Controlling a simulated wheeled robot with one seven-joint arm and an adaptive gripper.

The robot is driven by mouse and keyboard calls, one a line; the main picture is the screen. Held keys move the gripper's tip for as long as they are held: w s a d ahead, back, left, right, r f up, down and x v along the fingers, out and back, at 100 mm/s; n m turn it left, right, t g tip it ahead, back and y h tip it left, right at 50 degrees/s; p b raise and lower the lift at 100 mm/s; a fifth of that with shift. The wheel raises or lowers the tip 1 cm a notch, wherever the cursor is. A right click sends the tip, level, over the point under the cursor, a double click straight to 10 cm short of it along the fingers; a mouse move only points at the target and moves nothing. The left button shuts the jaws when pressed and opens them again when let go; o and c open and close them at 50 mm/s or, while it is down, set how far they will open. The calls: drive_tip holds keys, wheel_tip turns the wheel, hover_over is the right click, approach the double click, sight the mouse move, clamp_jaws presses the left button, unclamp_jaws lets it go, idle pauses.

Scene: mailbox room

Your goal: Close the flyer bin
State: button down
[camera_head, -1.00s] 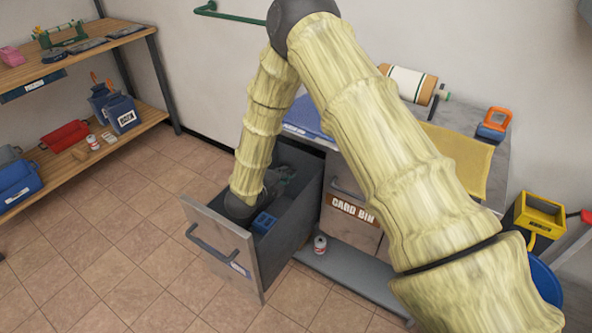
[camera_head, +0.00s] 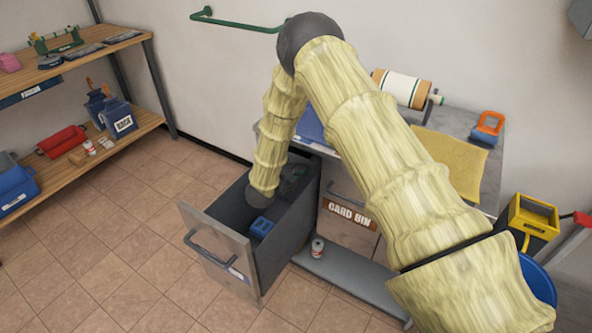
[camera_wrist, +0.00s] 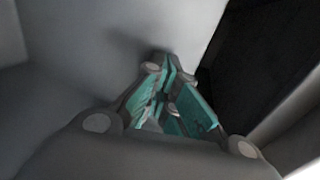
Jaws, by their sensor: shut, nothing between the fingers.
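The flyer bin (camera_head: 215,252) is the grey drawer pulled well out from the left of the cabinet. Its front has a dark bar handle (camera_head: 209,247) and a small white label, too small to read. A blue block-like object (camera_head: 262,227) lies inside it. My arm reaches down into the open drawer from above. My gripper (camera_head: 293,177) is inside the drawer towards its back, dim and partly hidden by my wrist. In the wrist view, its green-padded fingers (camera_wrist: 172,78) are together and empty, close to a grey drawer wall (camera_wrist: 120,45).
The shut card bin (camera_head: 349,214) is right of the open drawer. A can (camera_head: 317,247) stands on the low grey ledge (camera_head: 345,276) below. Shelves (camera_head: 95,150) stand at the left. Tiled floor in front of the drawer is clear.

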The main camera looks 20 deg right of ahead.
drive_tip(key=w+d+b, duration=0.3)
drive_tip(key=w+d, duration=0.2)
drive_tip(key=d, duration=0.2)
drive_tip(key=shift+w+d, duration=0.25)
drive_tip(key=shift+d, duration=0.05)
